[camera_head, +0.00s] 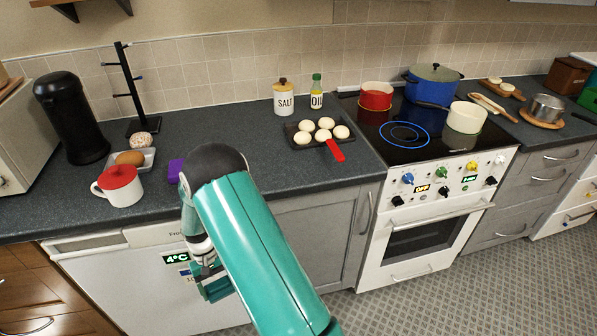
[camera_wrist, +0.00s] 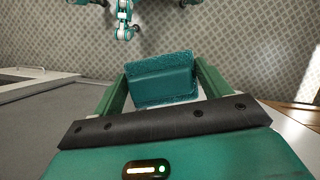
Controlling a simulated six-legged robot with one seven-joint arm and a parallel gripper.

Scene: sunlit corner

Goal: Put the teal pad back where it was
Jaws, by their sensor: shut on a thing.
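The teal pad (camera_wrist: 160,80) shows in the wrist view as a block with a smooth face and rough, fuzzy edges. It sits between the two fingers of my gripper (camera_wrist: 162,84), which is shut on it. The patterned floor shows beyond the pad. In the head view my gripper (camera_head: 213,284) hangs low in front of the white appliance front, below the counter edge. My arm partly hides it there, and I cannot clearly tell the pad from the teal gripper parts.
The dark counter (camera_head: 240,135) holds a red-lidded white mug (camera_head: 120,186), a purple block (camera_head: 176,170) partly behind my arm, and a dark tray (camera_head: 301,142) of white round items with a red handle. Pots stand on the stove (camera_head: 403,150) at right. The floor (camera_head: 440,290) in front is clear.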

